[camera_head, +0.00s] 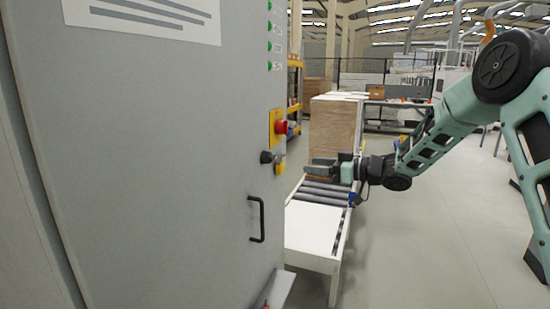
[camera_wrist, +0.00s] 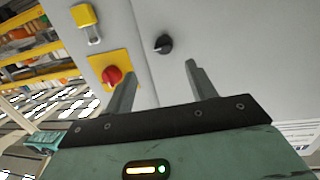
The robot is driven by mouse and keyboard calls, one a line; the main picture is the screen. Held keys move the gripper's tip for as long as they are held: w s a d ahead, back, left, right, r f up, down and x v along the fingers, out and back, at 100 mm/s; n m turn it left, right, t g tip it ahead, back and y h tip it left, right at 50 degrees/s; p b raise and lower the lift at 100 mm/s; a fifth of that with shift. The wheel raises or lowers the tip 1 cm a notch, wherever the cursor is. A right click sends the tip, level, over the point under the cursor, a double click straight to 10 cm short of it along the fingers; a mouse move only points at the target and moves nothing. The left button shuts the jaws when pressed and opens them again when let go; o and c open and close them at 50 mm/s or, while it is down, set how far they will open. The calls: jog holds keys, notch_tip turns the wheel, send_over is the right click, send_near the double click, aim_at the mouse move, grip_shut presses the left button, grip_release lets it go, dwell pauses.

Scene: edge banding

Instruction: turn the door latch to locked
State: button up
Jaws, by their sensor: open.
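The grey cabinet door (camera_head: 165,170) fills the left of the head view. A black round knob (camera_head: 266,157), which looks like the latch, sits near its right edge, above a black bar handle (camera_head: 257,220). In the wrist view the knob (camera_wrist: 163,43) lies ahead of my fingertips, roughly between them in picture and apart from them. Which way it is turned is hard to tell. My gripper (camera_head: 312,170) is to the right of the knob in the head view, pointing at the cabinet. In the wrist view my gripper (camera_wrist: 161,72) is open and empty.
A red button on a yellow plate (camera_wrist: 112,76) and a yellow switch (camera_wrist: 85,17) sit close to the knob. A roller conveyor (camera_head: 318,215) with a stack of wooden panels (camera_head: 335,132) stands right of the cabinet.

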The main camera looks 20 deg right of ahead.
aim_at(274, 159)
jog(key=shift+n+g+y, duration=0.5)
jog(key=shift+y, duration=0.4)
jog(key=p+x, duration=0.2)
jog(key=x, duration=0.2)
jog(key=p+x, duration=0.2)
jog(key=x, duration=0.3)
jog(key=w+p+x, duration=0.1)
jog(key=p+x, duration=0.2)
jog(key=x, duration=0.1)
jog(key=shift+w+d+f, duration=0.1)
jog(key=shift+d, duration=0.05)
jog(key=c, duration=1)
